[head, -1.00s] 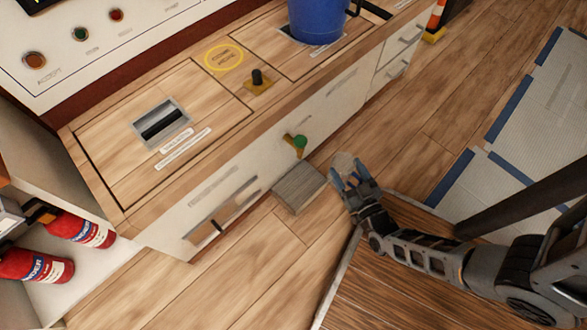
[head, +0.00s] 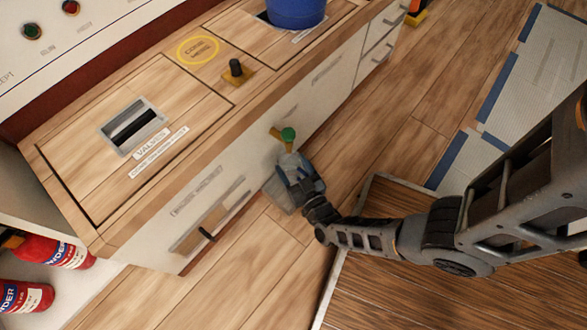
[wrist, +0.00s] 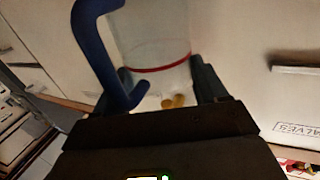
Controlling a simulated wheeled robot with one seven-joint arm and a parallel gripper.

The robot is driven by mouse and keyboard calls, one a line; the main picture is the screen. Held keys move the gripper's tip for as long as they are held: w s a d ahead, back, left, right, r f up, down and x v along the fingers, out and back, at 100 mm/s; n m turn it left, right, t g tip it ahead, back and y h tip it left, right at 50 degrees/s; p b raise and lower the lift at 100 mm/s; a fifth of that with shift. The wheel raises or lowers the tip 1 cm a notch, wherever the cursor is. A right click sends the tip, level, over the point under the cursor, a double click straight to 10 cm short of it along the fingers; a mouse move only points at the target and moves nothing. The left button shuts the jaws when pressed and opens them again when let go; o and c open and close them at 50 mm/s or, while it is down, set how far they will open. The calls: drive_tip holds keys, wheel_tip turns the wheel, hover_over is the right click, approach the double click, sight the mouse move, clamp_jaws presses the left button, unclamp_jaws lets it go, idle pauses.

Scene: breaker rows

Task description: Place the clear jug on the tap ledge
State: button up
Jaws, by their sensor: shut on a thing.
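The clear jug (wrist: 152,35) has a blue handle (wrist: 90,45) and a red line around it; it fills the upper middle of the wrist view. My gripper (wrist: 168,85) is shut on it, one finger on each side. In the head view, my gripper (head: 303,185) holds the faint jug (head: 289,161) just below the green-knobbed tap (head: 288,134) on the cabinet front. The grey tap ledge (head: 274,190) is low under the tap, mostly hidden by the gripper. I cannot tell whether the jug touches it.
A blue container (head: 296,12) stands on the counter. Red extinguishers (head: 50,250) are at lower left. A dark wood platform (head: 400,290) lies under my arm. Open floor is right of the cabinet.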

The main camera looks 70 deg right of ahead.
sight(295, 175)
wheel_tip(295, 175, down, 4)
drive_tip(key=b, duration=0.3)
drive_tip(key=shift+r, duration=0.1)
drive_tip(key=o, duration=1.5)
drive_tip(key=shift+o, duration=0.2)
drive_tip(key=shift+s, duration=0.15)
